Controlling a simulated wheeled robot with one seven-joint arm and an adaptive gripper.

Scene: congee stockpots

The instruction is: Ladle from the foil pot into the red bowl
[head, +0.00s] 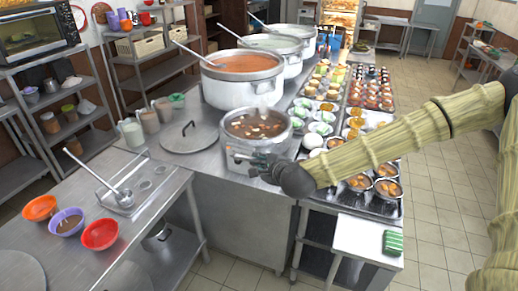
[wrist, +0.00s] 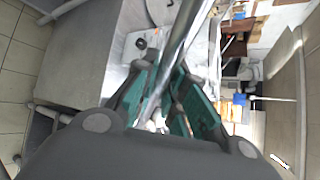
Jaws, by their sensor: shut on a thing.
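The foil pot (head: 240,153), a silvery pot of brown soup with pale pieces, stands at the counter's front edge. My gripper (head: 258,164) is just in front of its near side; I cannot tell whether they touch. In the wrist view, the green-padded fingers (wrist: 165,92) are shut on a shiny metal handle (wrist: 182,40), which looks like a ladle's. Its far end is not clear in either view. The red bowl (head: 100,235) stands upright on the left table, well left of my gripper, and looks empty.
Another ladle (head: 122,196) lies on a rest behind the bowls. A round lid (head: 188,137) lies left of the pot. Large stockpots (head: 242,85) stand behind; filled trays (head: 372,120) are right.

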